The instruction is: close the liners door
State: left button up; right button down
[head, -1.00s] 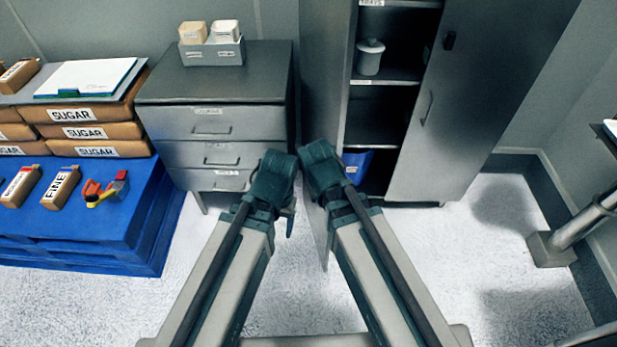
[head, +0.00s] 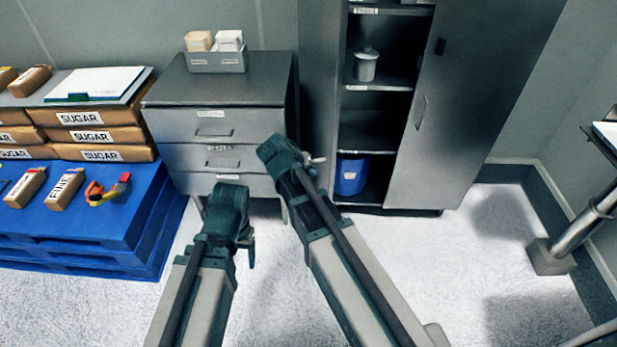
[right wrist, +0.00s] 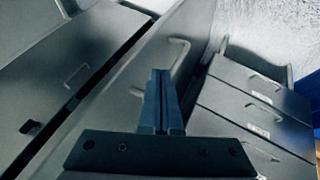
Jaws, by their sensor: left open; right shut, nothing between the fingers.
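The tall grey cabinet (head: 375,150) stands open at its left half, and its right door (head: 445,110) is shut. A dark panel (head: 319,70), apparently the left door swung outward, stands beside the drawer unit; I cannot read a liners label on it. In the right wrist view a door panel with a handle (right wrist: 180,58) lies between the dark cabinet gap and the drawers. My right gripper (head: 318,160) is shut and empty in front of that panel (right wrist: 161,78); contact cannot be told. My left gripper (head: 248,250) is open and empty, lower and to the left, above the floor.
A grey drawer unit (head: 222,130) stands left of the cabinet. A blue pallet (head: 100,225) with sugar bags (head: 103,137) is further left. The floor at right is clear up to a metal post (head: 575,240).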

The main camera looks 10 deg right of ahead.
aim_at(325, 181)
pick_arm(q)
notch_tip(325, 181, down, 6)
jog(key=b, duration=0.4)
jog(key=shift+r+b, duration=0.1)
jog(key=shift+b, duration=0.25)
pick_arm(e)
jog(key=x, duration=0.7)
jog(key=shift+w+f, duration=0.1)
